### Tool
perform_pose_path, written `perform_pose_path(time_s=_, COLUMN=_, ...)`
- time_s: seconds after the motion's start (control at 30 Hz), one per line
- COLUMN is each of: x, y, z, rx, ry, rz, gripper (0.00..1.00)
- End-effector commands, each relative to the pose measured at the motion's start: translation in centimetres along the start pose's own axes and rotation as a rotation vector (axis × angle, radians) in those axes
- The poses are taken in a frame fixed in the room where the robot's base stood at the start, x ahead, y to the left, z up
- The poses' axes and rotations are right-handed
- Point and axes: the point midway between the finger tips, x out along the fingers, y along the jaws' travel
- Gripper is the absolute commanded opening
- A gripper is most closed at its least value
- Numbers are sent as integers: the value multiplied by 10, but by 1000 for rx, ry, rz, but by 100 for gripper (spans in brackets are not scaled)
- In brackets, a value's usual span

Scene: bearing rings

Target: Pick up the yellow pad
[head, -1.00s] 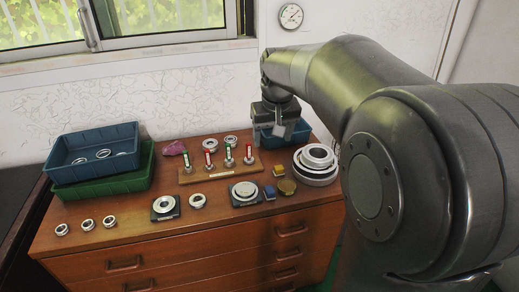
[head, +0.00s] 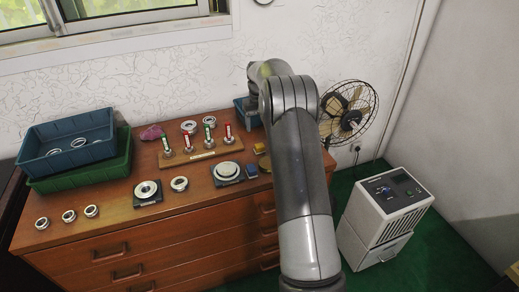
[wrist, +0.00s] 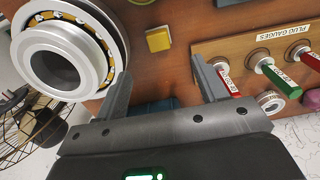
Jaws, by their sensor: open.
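The yellow pad (wrist: 158,39) is a small square block lying on the wooden top in the wrist view. It also shows in the head view (head: 259,148), just left of my arm. My gripper (wrist: 161,72) is open and empty in the wrist view. In that picture the pad lies beyond the fingertips, roughly in line with the gap between them, and apart from both. In the head view my arm hides the gripper.
A large bearing (wrist: 60,58) stands left of the pad in the wrist view; the plug gauge rack (wrist: 240,48) is on the right. A blue bin (head: 243,112) sits at the back. A blue pad (head: 251,171) lies near the front. A fan (head: 350,120) stands right.

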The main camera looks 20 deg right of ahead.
Motion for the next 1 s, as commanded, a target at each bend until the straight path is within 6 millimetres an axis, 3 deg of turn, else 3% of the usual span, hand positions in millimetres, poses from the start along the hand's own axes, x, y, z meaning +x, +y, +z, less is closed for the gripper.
perform_pose_path(time_s=0.4, x=55, y=3, z=-3, rx=0, ry=-8, rz=-2, gripper=65)
perform_pose_path(time_s=0.67, x=72, y=3, z=-2, rx=0, ry=-8, rz=-2, gripper=65)
perform_pose_path(time_s=1.0, x=115, y=4, z=-2, rx=0, ry=-7, rz=-2, gripper=65)
